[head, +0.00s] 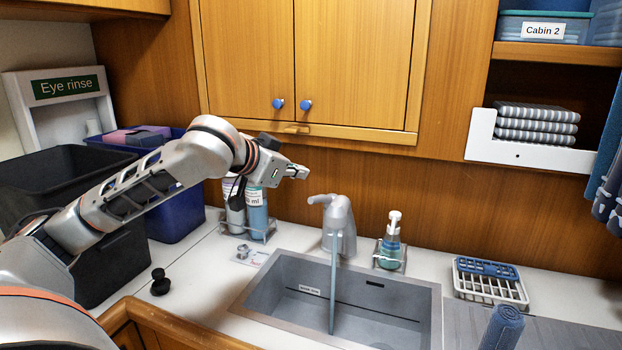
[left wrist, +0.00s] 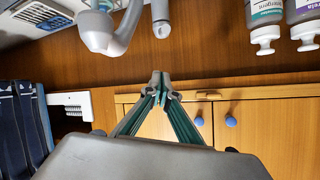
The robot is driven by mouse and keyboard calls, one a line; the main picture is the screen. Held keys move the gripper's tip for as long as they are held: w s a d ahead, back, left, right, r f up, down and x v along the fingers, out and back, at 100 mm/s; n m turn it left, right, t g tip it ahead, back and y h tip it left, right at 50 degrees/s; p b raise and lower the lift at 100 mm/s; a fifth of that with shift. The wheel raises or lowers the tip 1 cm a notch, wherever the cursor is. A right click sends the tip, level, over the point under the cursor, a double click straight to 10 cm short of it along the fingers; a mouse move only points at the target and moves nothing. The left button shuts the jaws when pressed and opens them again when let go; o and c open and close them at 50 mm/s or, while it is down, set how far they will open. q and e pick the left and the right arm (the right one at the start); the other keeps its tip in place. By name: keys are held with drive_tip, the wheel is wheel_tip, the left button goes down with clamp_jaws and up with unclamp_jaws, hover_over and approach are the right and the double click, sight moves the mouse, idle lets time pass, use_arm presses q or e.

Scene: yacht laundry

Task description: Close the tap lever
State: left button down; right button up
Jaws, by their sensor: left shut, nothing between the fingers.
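The grey tap (head: 342,228) stands behind the sink (head: 435,300), and a stream of water (head: 333,290) runs from it into the basin. Its lever (head: 318,199) sticks out to the left at the top. My left gripper (head: 302,173) is shut and empty, above and a little left of the lever, apart from it. In the left wrist view, which is upside down, the tap (left wrist: 97,32) is at the top, and the shut fingertips (left wrist: 160,80) point towards it with a gap. My right gripper is not in view.
Bottles in a rack (head: 257,212) stand below my left forearm. A soap dispenser (head: 391,245) stands right of the tap, with a soap dish (head: 490,285) further right. A black plug (head: 160,283) lies on the left counter. The wooden cabinet (head: 350,70) is behind and above the gripper.

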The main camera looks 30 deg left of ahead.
use_arm(q)
hover_over(312, 199)
drive_tip(key=w+d, duration=0.1)
wheel_tip(312, 199, down, 4)
drive_tip(key=f, duration=0.2)
drive_tip(key=s+a+f, duration=0.1)
drive_tip(key=shift+f, duration=0.5)
